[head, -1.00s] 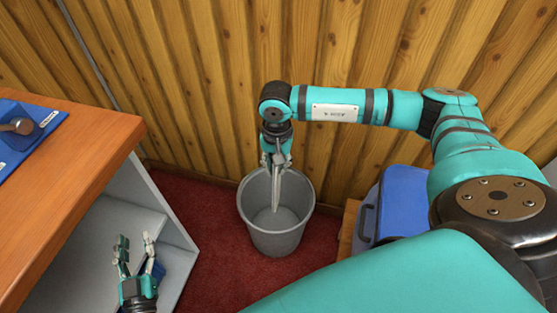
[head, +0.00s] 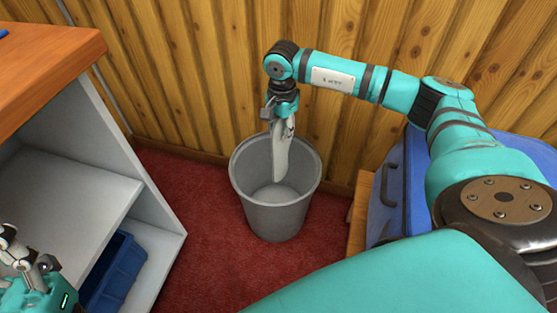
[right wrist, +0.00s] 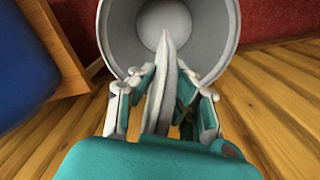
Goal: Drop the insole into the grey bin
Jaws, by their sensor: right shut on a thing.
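My right gripper (head: 280,122) is shut on the insole (head: 281,157), a thin pale grey piece hanging nearly upright. In the head view its lower end overlaps the inside of the grey bin (head: 274,216); how far below the rim it reaches is hard to tell. In the right wrist view the insole (right wrist: 164,72) is between the gripper fingers (right wrist: 163,90), its tip pointing into the bin (right wrist: 215,28). My left gripper (head: 30,262) is at the lower left, partly cut off, its fingers apart and nothing visible between them.
The bin stands on red carpet near a wooden plank wall (head: 170,80). A workbench (head: 45,60) with grey shelves and a blue tray (head: 115,270) is at left. A blue lidded container (head: 392,195) stands right of the bin beside a wooden edge. Carpet left of the bin is clear.

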